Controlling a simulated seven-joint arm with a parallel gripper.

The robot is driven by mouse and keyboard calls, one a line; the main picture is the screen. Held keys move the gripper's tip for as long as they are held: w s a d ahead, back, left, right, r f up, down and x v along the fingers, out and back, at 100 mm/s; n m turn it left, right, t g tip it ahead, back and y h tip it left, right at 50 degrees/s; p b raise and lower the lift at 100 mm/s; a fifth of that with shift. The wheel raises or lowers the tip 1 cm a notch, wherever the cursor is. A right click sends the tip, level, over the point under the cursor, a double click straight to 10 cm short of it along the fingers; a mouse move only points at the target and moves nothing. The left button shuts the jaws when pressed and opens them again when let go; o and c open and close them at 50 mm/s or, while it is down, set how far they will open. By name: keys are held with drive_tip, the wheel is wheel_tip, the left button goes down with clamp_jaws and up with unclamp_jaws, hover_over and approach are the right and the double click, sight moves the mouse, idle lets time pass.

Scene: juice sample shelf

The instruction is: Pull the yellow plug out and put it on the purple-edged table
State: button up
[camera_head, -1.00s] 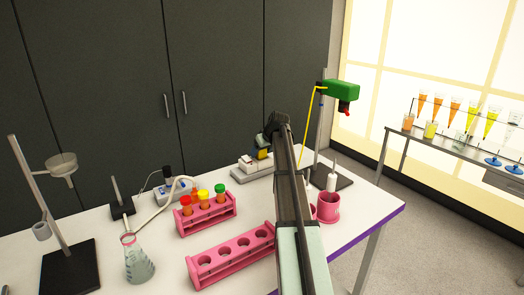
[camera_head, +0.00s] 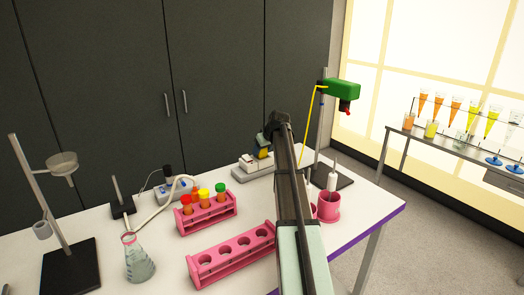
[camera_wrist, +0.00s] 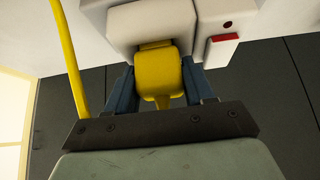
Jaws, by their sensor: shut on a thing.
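The yellow plug (camera_wrist: 160,76) is between the blue fingers of my gripper (camera_wrist: 160,84), which is shut on it. In the wrist view its far end meets a pale socket block (camera_wrist: 150,22); I cannot tell how deep it sits. In the head view the plug (camera_head: 264,153) and my gripper (camera_head: 263,143) are at the white power strip (camera_head: 252,171) at the back of the table, partly hidden by my arm. The purple-edged table (camera_head: 365,232) carries the strip. A yellow cord (camera_head: 308,128) hangs from the green device (camera_head: 341,91); it also shows in the wrist view (camera_wrist: 68,60).
Pink racks (camera_head: 232,255), one with capped tubes (camera_head: 204,198), stand left of my arm. A pink mug (camera_head: 328,207) and a stand base (camera_head: 332,178) are on the right. A flask (camera_head: 138,262) is at front left. Some bare table lies right of the mug.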

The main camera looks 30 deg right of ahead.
drive_tip(key=shift+r, duration=0.75)
idle(0.7)
drive_tip(key=shift+r, duration=1.5)
drive_tip(key=shift+r, duration=0.1)
drive_tip(key=shift+r, duration=0.3)
drive_tip(key=s+a+n+y, duration=0.3)
drive_tip(key=s+a+n, duration=0.2)
drive_tip(key=s+a, duration=0.85)
drive_tip(key=shift+m, duration=0.3)
drive_tip(key=shift+s+d+f, duration=0.15)
drive_tip(key=shift+d+f, duration=0.05)
drive_tip(key=shift+f, duration=2.05)
drive_tip(key=shift+s+d+f, duration=0.1)
drive_tip(key=shift+d+f, duration=0.05)
drive_tip(key=shift+f, duration=2.1)
drive_tip(key=shift+f, duration=0.1)
